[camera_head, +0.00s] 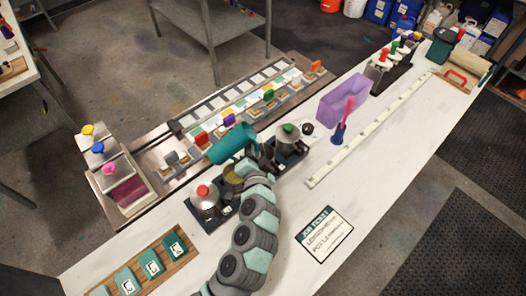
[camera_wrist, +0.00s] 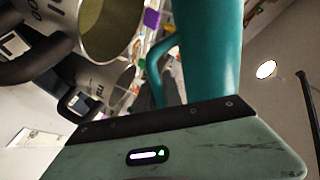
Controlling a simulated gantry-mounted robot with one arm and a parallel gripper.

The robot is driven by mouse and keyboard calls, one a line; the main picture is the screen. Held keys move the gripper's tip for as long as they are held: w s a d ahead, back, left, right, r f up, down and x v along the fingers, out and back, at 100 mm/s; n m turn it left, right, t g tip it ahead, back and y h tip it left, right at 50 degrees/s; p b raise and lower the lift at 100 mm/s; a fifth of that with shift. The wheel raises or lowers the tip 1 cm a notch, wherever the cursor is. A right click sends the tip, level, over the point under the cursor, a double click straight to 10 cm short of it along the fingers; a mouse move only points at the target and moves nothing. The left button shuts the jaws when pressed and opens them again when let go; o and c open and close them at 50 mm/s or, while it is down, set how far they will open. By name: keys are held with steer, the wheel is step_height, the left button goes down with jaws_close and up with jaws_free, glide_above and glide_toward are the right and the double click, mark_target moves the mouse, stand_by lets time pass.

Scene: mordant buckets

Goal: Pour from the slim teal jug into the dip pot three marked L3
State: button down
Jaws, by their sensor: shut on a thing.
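The slim teal jug (camera_head: 232,144) is held in the air, tilted well over in the head view. In the wrist view the jug (camera_wrist: 212,60) and its handle stand just beyond my gripper (camera_wrist: 172,95). My gripper (camera_head: 257,170) is shut on the jug, its fingers largely hidden. An open metal pot (camera_head: 233,181) with a yellowish inside lies close below the jug; its olive inside shows in the wrist view (camera_wrist: 108,25). A red-lidded pot (camera_head: 205,194) stands left of it, a green-lidded pot (camera_head: 288,132) right. I cannot read which is L3. No stream is visible.
Behind the pots runs a rail with coloured clips (camera_head: 229,119). A purple bin (camera_head: 342,100) and a blue holder with a pink tool (camera_head: 339,133) stand to the right. A job ticket (camera_head: 324,235) lies in front on largely clear white table.

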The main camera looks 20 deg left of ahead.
steer(key=shift+f, duration=0.15)
steer(key=shift+s+a+r+m+g+y+p, duration=0.25)
steer(key=shift+a+m+y+p, duration=0.1)
steer(key=shift+m+p, duration=0.3)
steer(key=shift+s+a+r+m+g+y+p, duration=0.15)
steer(key=shift+s+a+m+g+y+p, duration=0.15)
steer(key=shift+m+p, duration=0.35)
stand_by(2.7)
steer(key=shift+w+d+f+m+b, duration=0.1)
steer(key=shift+f+m+b, duration=0.2)
steer(key=shift+m, duration=0.2)
stand_by(1.1)
